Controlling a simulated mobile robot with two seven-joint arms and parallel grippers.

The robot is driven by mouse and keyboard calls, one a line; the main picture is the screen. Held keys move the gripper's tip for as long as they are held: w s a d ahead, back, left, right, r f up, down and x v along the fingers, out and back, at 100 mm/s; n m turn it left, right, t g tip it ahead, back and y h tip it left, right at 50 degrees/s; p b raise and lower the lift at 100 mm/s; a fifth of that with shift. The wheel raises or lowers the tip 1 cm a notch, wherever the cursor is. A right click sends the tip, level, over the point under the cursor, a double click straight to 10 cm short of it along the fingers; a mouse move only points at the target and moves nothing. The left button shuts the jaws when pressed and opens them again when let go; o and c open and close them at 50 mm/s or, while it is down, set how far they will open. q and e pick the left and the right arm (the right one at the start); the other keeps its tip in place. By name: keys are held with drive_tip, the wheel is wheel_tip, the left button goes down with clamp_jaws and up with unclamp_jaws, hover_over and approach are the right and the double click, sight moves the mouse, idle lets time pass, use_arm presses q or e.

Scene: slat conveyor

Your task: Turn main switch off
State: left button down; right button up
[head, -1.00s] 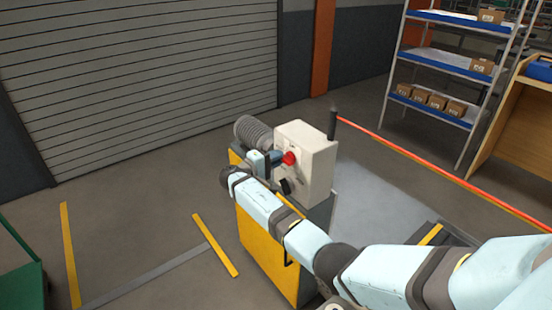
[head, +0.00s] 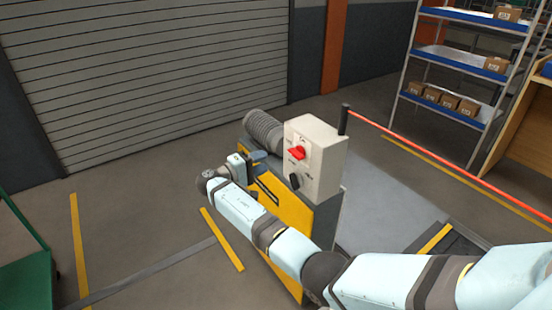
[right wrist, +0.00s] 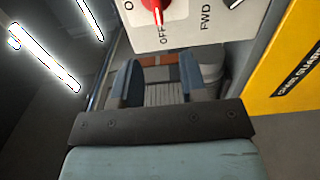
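A pale grey control box (head: 328,160) stands on the yellow conveyor end. Its face carries a red main switch (head: 297,153) and a black knob (head: 294,181) below it. In the right wrist view the red switch (right wrist: 153,6) is cut by the top edge, and its handle end points toward the OFF lettering. My right gripper (head: 257,160) is to the left of the box face, apart from the switch. In the right wrist view its two fingers (right wrist: 158,82) are spread with nothing between them. My left gripper is not in view.
A ribbed grey motor (head: 264,129) sits behind the box. A red barrier bar (head: 440,163) runs right from a dark post. Shelves (head: 455,65) with boxes stand at back right. A green cart (head: 27,280) is at left. Floor left of the conveyor is clear.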

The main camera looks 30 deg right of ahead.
drive_tip(key=a, duration=0.4)
drive_tip(key=shift+s+a, duration=0.15)
drive_tip(key=shift+a, duration=0.05)
idle(0.3)
